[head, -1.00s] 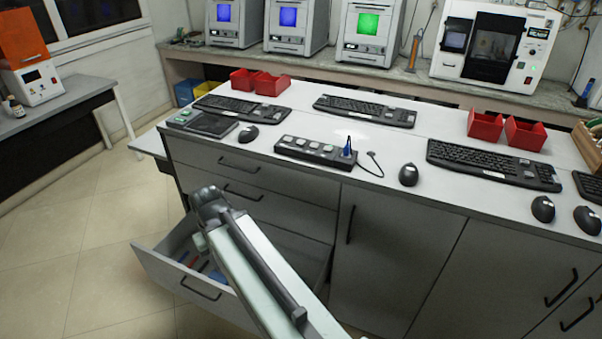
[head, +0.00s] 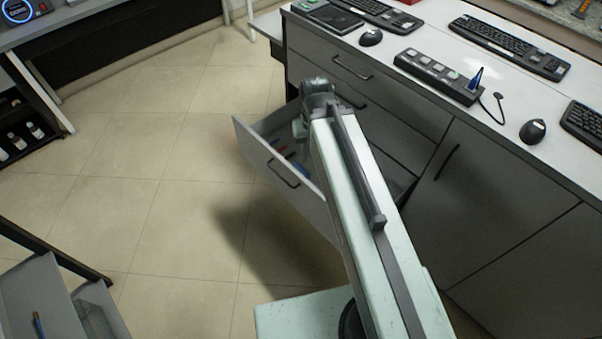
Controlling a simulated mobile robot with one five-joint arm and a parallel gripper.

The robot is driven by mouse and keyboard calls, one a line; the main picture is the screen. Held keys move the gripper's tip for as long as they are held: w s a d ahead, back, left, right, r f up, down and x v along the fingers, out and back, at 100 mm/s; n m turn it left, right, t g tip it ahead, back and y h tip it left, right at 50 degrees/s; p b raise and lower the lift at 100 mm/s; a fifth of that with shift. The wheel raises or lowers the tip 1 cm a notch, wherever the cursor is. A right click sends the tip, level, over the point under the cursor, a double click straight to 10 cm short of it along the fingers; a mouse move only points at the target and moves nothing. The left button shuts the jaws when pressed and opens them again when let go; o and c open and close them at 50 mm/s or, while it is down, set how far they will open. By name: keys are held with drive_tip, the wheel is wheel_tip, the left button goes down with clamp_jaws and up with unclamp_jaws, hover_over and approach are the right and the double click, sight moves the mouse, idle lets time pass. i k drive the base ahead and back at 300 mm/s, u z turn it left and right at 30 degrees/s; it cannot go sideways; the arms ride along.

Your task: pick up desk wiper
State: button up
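In the head view, my arm reaches from the bottom over an open drawer (head: 268,172) in the grey desk. The end of the arm, with my gripper (head: 301,128), is above the drawer's inside. The gripper's fingers are mostly hidden behind the wrist, so I cannot see whether they are open. Small blue and red items (head: 291,158) lie in the drawer, partly covered by my arm. I cannot make out a desk wiper among them for sure.
The desk top above holds keyboards (head: 510,48), mice (head: 533,131) and a power strip (head: 438,76) with a blue plug. The tiled floor (head: 170,190) left of the drawer is clear. A grey open compartment (head: 45,295) stands at bottom left.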

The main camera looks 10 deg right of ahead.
sight(296, 164)
drive_tip(key=u, duration=0.4)
drive_tip(key=k, duration=1.1)
drive_tip(key=u, duration=1.15)
drive_tip(key=i, duration=1.5)
drive_tip(key=z, duration=0.4)
drive_tip(key=i, duration=0.85)
drive_tip(key=z, duration=0.8)
drive_tip(key=i, duration=0.55)
drive_tip(key=u, duration=0.2)
drive_tip(key=k, duration=0.55)
drive_tip(key=z, duration=0.2)
drive_tip(key=i, duration=0.35)
